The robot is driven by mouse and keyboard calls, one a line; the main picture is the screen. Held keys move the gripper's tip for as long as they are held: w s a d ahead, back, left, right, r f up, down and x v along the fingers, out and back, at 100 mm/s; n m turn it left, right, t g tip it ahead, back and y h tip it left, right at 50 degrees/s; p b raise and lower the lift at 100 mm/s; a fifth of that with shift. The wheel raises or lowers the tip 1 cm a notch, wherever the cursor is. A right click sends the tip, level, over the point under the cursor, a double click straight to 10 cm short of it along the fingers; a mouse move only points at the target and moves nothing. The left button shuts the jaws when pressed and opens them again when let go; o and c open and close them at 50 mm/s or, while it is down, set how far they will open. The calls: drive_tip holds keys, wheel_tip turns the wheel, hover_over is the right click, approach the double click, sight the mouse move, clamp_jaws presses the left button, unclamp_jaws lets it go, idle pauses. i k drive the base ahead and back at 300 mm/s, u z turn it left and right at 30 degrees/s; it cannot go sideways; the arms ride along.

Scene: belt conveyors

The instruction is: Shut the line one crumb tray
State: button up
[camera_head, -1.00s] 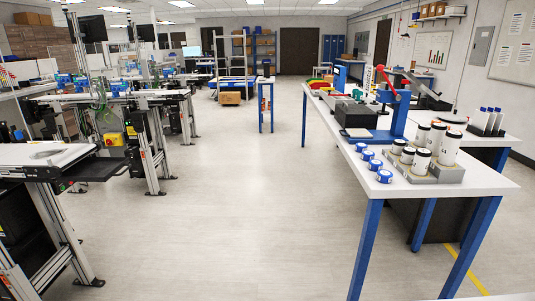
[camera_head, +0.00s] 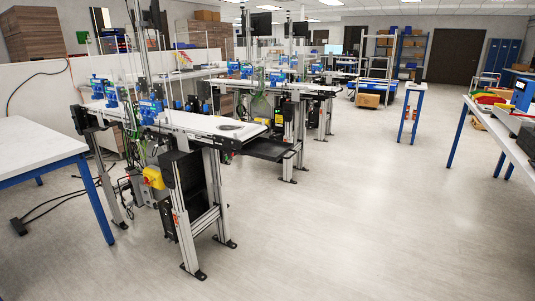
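A flat black tray (camera_head: 272,150) sticks out from under the right-hand end of the nearest belt conveyor (camera_head: 190,121), toward the open aisle. It looks pulled out. I cannot read any label that says which line this is. A second conveyor (camera_head: 275,85) stands behind it, with a dark piece at its right end, too small to tell whether it is a tray. My gripper is not in view.
A white table with blue legs (camera_head: 35,152) stands at the left, with black cables on the floor beside it. A workbench (camera_head: 505,125) stands at the right edge. A small blue-legged stand (camera_head: 413,90) is further back. The floor between is clear.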

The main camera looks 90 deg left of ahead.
sight(266, 149)
drive_tip(key=u, duration=3.85)
drive_tip(key=k, duration=1.15)
drive_tip(key=z, duration=0.85)
drive_tip(key=i, duration=0.9)
